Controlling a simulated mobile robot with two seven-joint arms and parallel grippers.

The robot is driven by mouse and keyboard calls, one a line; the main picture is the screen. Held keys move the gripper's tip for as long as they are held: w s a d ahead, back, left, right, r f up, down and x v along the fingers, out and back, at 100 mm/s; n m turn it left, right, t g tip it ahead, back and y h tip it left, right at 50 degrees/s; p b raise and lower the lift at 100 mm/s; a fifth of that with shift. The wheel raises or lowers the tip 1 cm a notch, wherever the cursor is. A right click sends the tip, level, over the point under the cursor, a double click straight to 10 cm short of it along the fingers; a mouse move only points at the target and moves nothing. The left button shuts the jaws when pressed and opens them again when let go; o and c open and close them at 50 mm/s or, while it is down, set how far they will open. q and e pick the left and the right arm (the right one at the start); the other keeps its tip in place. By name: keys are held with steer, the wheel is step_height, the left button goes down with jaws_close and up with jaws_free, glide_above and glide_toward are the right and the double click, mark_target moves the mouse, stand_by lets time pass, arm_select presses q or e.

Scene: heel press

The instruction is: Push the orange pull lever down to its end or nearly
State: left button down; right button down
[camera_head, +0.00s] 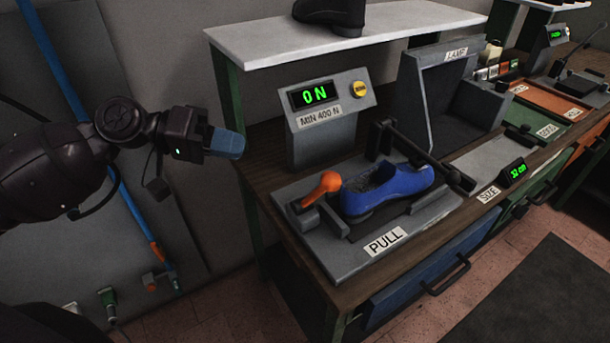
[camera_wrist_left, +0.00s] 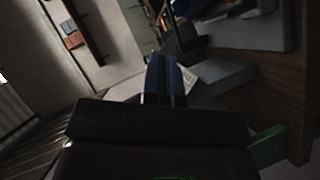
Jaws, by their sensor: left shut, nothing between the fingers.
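The orange pull lever (camera_head: 321,188) is on the left end of the grey heel press (camera_head: 325,250) marked PULL, its orange end raised and tilted up to the right. A blue shoe (camera_head: 388,189) sits in the press just right of the lever. My left gripper (camera_head: 228,143) is shut and empty, in the air to the left of the lever and higher in the picture, apart from it. Its blue fingers (camera_wrist_left: 163,80) show closed together in the left wrist view. My right gripper is not in view. The lever cannot be made out in the left wrist view.
A display (camera_head: 316,95) reading 0 N with a yellow button (camera_head: 359,89) stands behind the press. A white shelf (camera_head: 370,32) bearing a dark shoe runs above. A grey LAMP box (camera_head: 452,95) stands to the right. Space between my left gripper and the lever looks clear.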

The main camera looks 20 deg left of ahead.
arm_select(q)
glide_above(317, 194)
steer(key=w+a, duration=0.2)
steer(key=a, duration=0.3)
step_height(317, 194, down, 3)
steer(key=s+d+f, duration=0.1)
steer(key=s+d+f+p, duration=0.1)
steer(key=shift+d, duration=0.35)
